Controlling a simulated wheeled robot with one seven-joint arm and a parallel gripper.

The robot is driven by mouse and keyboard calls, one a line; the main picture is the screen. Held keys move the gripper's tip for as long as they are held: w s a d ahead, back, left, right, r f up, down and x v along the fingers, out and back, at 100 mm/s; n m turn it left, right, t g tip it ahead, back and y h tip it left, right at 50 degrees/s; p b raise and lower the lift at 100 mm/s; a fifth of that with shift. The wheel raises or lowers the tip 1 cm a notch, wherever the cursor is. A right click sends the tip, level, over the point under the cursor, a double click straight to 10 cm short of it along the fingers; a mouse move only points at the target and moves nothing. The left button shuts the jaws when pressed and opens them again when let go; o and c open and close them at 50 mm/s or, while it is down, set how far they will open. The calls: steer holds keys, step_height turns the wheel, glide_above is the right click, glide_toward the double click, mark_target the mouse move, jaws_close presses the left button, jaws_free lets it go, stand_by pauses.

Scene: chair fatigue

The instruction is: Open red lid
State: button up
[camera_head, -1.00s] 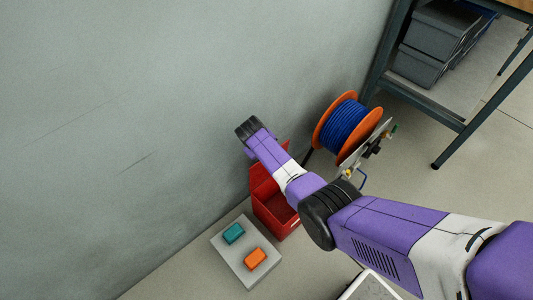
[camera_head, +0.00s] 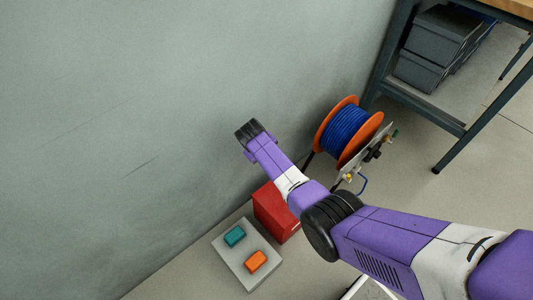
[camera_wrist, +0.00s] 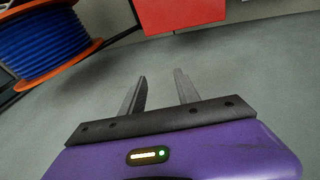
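A red box (camera_head: 272,212) stands on the floor against the wall, partly hidden by my arm in the head view. Its red lid looks down over the box, with no raised panel or open inside in sight; its exact angle is hard to tell. In the wrist view a flat red surface (camera_wrist: 180,14) shows at the top edge, beyond my fingertips and apart from them. My gripper (camera_wrist: 160,76) is open, with an empty gap between its two fingers. In the head view my fingers are hidden behind my arm.
A grey block with a teal button (camera_head: 234,236) and an orange button (camera_head: 256,261) lies left of the box. An orange reel with blue hose (camera_head: 347,132) stands to the right. A workbench frame (camera_head: 440,117) holds grey bins (camera_head: 437,45). The wall is close behind.

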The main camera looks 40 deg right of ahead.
steer(key=p+v, duration=0.1)
steer(key=v, duration=0.4)
steer(key=shift+r+p, duration=0.1)
steer(key=shift+p, duration=0.3)
steer(key=shift+s+a, duration=0.1)
